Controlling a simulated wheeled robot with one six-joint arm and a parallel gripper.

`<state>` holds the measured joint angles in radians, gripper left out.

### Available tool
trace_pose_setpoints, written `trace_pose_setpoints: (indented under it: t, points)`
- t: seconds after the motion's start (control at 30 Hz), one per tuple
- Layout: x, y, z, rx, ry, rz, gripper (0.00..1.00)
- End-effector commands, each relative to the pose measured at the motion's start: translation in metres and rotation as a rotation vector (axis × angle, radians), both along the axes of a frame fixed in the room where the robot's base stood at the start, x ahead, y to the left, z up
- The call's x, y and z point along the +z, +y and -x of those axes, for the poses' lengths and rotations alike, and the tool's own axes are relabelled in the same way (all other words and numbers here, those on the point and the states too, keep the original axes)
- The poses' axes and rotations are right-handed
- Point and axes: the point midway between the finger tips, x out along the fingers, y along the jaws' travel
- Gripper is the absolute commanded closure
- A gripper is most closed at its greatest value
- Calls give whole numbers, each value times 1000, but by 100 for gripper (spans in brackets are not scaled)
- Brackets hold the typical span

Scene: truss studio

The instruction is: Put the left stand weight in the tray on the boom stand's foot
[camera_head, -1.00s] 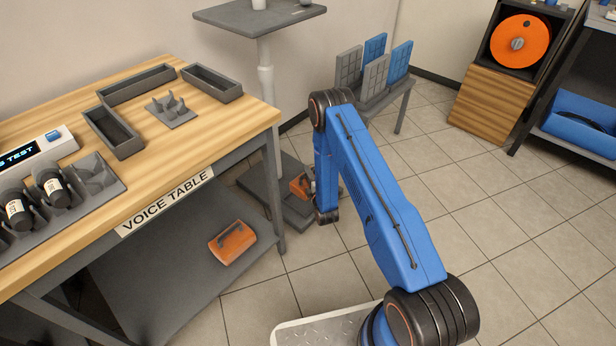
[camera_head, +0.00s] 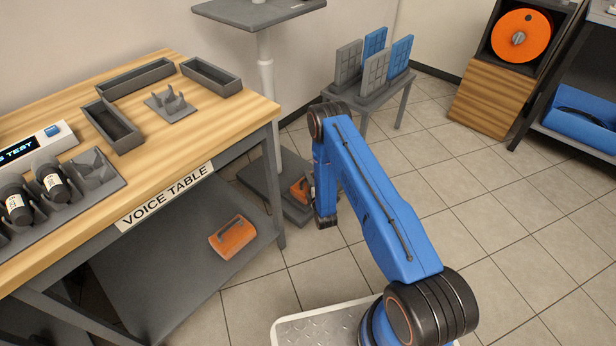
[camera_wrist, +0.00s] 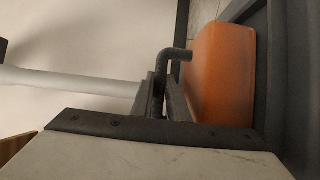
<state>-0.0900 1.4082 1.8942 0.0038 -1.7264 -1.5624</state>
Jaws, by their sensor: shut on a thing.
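An orange stand weight (camera_head: 299,190) with a dark bent handle is at the boom stand's foot, partly hidden by my arm in the head view. In the wrist view, my gripper (camera_wrist: 168,88) is shut on the handle of this weight (camera_wrist: 222,75). The grey tray on the boom stand's foot (camera_head: 262,178) lies around or just below the weight; a dark wall (camera_wrist: 268,95) is close beside it in the wrist view. I cannot tell whether the weight touches the tray floor. A second orange weight (camera_head: 232,237) lies on the voice table's lower shelf.
The voice table (camera_head: 180,200) stands left of my arm, with grey trays and microphones on top. The boom stand's pale pole (camera_head: 267,90) rises behind the foot. A small bench (camera_head: 370,107) with panels stands behind. The tiled floor on the right is clear.

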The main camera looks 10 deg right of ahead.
Motion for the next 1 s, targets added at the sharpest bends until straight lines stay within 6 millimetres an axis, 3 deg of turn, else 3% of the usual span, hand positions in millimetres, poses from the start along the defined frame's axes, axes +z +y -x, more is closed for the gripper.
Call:
trace_pose_setpoints:
  t: [0.27,0.3,0.37,0.73,1.0]
  points:
    - [0,0,-1,0,-4,0,100]
    - [-2,0,0,0,0,0,79]
    - [-1,0,0,0,0,0,67]
    - [1,0,1,0,1,0,67]
    - [0,-4,41,0,4,0,67]
